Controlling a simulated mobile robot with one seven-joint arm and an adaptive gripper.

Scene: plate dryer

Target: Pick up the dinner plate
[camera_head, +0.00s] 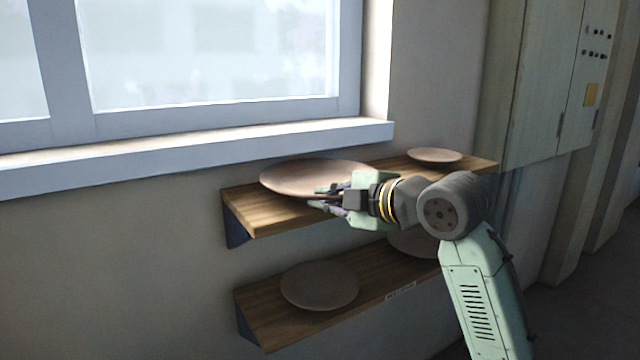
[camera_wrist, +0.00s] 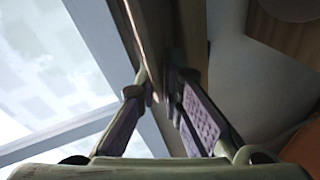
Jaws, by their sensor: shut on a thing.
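The large brown dinner plate (camera_head: 300,177) is at the left end of the upper wooden shelf, in the head view. It looks slightly tilted, and I cannot tell whether it touches the shelf. My gripper (camera_head: 328,196) is at the plate's front right rim, shut on it. In the wrist view the plate shows edge-on as a thin brown strip (camera_wrist: 150,38) running to my gripper (camera_wrist: 162,92). The fingers hide part of the rim.
A smaller plate (camera_head: 435,155) lies at the right of the upper shelf (camera_head: 262,214). The lower shelf (camera_head: 262,325) holds a plate (camera_head: 320,285) on the left and another (camera_head: 415,243) partly behind my arm. A window sill (camera_head: 200,153) juts out behind, and a cabinet (camera_head: 545,90) stands at right.

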